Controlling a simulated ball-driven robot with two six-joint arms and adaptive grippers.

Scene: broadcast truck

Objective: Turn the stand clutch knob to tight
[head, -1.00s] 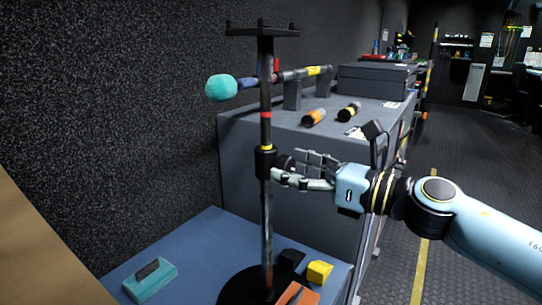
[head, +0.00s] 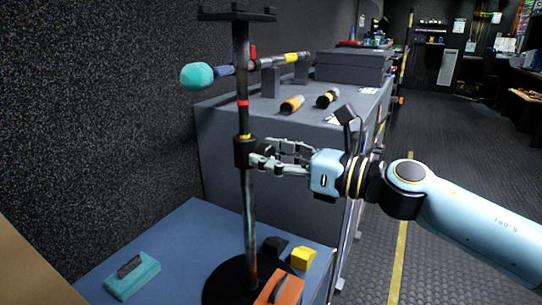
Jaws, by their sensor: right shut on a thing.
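A black microphone stand (head: 249,215) with a T-shaped top bar rises from a round dark base on the blue-grey surface. Its black clutch collar (head: 243,155) with a yellow band sits about halfway up the pole. The clutch knob (head: 264,149) is on the collar's right side and mostly hidden by my fingers. My right gripper (head: 263,155) reaches in from the right and is shut on the knob, fingers pointing left at the collar. The knob's turn position cannot be read. My left gripper is out of view.
A boom with a teal foam ball (head: 196,76) lies behind the pole. Two cylinders (head: 293,104) and a grey case (head: 352,66) rest on the cabinet. A teal block (head: 132,275), yellow block (head: 302,258) and orange block (head: 281,289) are near the base. Floor at right is clear.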

